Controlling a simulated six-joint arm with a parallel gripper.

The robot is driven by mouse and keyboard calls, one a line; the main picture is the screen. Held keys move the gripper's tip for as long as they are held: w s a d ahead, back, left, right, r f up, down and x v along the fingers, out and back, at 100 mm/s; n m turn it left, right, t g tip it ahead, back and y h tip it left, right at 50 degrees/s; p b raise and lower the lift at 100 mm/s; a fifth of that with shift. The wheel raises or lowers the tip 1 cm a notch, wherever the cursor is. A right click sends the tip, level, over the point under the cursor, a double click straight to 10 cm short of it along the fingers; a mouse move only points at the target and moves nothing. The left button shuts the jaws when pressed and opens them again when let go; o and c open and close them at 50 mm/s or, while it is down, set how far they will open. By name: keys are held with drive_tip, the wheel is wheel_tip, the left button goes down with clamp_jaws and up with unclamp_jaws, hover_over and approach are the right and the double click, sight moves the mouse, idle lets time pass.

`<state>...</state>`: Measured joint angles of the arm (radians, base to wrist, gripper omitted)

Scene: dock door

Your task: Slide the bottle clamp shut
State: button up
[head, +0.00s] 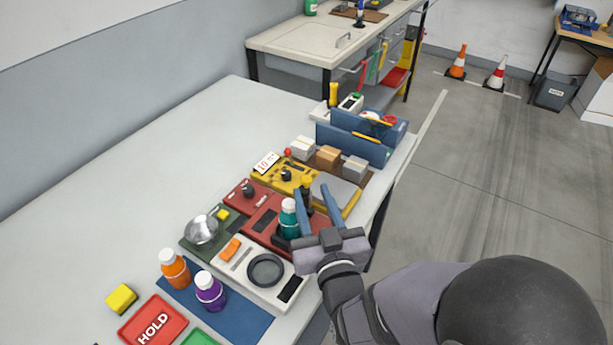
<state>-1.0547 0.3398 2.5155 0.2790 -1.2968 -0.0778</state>
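A teal bottle (288,222) with a white cap stands upright on a red panel (262,217). A dark block, seemingly the bottle clamp (281,241), shows at the bottle's base. I cannot tell how far its jaws are apart. My gripper (312,191) is just right of the bottle, its two blue fingers spread and pointing away over the panel. A small dark upright part shows between the fingers. I cannot tell whether they touch it. The fingers and palm hide part of the panel's right side.
Left of the panel are a metal dome (201,230) and a white scale-like device (238,287). Orange (174,270) and purple (210,293) bottles stand on a blue mat (235,322). A yellow device (285,176) and blue holder (352,140) lie beyond. The table's left side is clear.

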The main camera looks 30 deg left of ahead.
sight(308, 181)
drive_tip(key=shift+p+x, duration=0.75)
drive_tip(key=shift+x, duration=2.4)
drive_tip(key=shift+f, duration=0.1)
drive_tip(key=shift+c, duration=0.4)
